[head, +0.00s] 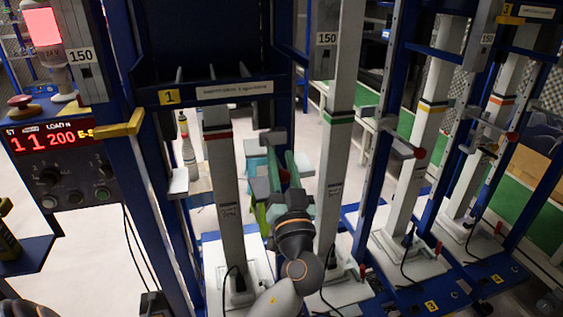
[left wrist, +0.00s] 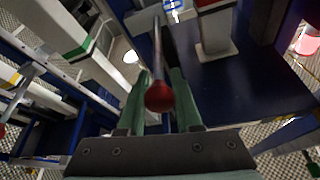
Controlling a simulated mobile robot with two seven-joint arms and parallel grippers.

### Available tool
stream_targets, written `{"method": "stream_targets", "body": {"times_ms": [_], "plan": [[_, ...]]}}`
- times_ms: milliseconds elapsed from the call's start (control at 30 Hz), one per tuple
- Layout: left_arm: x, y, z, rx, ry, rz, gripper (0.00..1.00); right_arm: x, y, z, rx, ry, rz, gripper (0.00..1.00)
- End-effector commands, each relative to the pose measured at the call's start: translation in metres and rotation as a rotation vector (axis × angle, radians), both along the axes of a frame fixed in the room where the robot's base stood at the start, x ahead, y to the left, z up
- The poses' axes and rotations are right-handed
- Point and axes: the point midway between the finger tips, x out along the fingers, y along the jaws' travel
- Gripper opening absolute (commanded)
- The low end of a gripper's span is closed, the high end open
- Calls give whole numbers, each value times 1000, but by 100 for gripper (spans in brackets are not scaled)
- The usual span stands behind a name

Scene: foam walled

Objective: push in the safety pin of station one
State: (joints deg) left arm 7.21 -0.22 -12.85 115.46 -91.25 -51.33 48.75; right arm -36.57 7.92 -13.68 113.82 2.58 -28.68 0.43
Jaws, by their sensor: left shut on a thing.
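Station one is the frame with the yellow "1" plate (head: 170,97) and two white columns, one with a red band (head: 218,134) and one with a green band (head: 340,117). My left gripper (head: 280,165) reaches between these columns, its green fingers pointing away. The safety pin's red ball knob (head: 284,176) shows between the fingers; it also shows in the left wrist view (left wrist: 160,96), with a grey rod (left wrist: 157,50) running away from it. My left gripper is shut on the pin. How deep the pin sits is hidden.
A control panel with a red display (head: 52,137) stands at the left. Other stations on the right have white columns and red knobs (head: 420,153). Blue uprights and the two white columns leave little room beside my left arm.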

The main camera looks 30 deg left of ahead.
Motion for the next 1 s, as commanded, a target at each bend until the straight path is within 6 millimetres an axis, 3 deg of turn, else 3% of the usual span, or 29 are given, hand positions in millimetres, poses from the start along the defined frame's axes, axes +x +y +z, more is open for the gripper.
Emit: {"method": "stream_targets", "body": {"times_ms": [600, 800, 1000], "plan": [[2, 2, 0, 1, -1, 1, 0, 0, 1, -2, 1, -1, 1, 50], [27, 31, -4, 3, -5, 2, 0, -2, 4, -23, 4, 12, 10, 50], [52, 60, -2, 4, -2, 0, 0, 5, 7, -26, 6, -4, 18, 50]]}}
